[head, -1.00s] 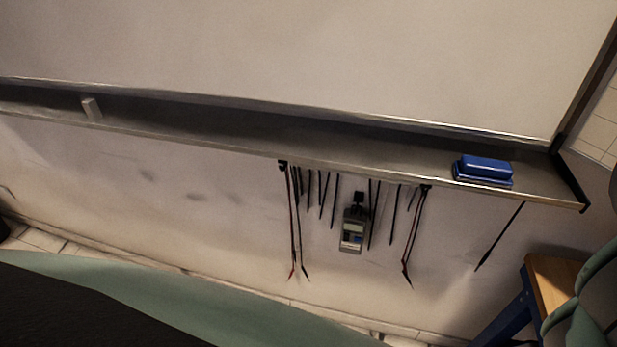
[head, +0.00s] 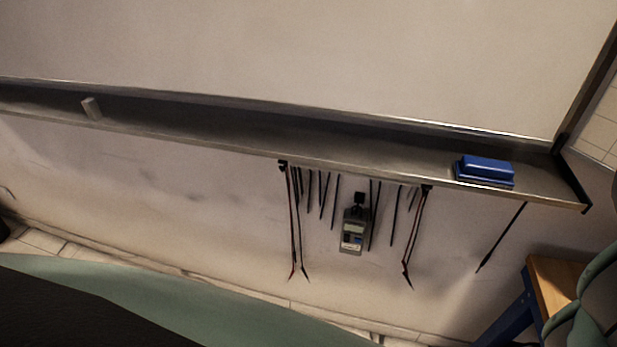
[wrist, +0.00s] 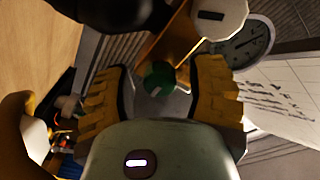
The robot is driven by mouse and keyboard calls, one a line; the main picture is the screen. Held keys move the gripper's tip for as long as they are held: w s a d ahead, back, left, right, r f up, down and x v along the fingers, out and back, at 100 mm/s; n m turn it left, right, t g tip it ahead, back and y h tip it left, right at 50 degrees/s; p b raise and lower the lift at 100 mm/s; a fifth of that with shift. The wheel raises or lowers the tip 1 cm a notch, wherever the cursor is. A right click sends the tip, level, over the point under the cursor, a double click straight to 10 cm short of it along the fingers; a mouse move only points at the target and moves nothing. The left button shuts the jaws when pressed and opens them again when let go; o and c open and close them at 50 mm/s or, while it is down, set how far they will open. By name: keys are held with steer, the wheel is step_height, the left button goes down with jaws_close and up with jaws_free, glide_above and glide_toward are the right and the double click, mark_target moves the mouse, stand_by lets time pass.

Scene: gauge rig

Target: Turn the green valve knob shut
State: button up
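The green valve knob (wrist: 158,79) shows in the wrist view, a little above the middle, ahead of my gripper. My gripper (wrist: 160,88) has two yellow ridged fingers spread wide apart, one on each side of the knob in the picture. Gaps show between the knob and both fingers, so it is not gripped. How far the knob lies beyond the fingertips is hard to tell. The knob's lower surroundings are partly hidden by my gripper's body. Neither the knob nor my gripper shows in the head view.
Near the knob are an orange bracket (wrist: 180,42), a white knob (wrist: 219,17) and a round gauge (wrist: 246,42). A sheet with handwriting (wrist: 283,97) lies at right. The head view shows a whiteboard ledge (head: 230,128), a blue eraser (head: 486,172) and a hanging meter (head: 353,232).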

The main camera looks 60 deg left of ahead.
steer(key=shift+a, duration=0.1)
steer(key=shift+v, duration=6)
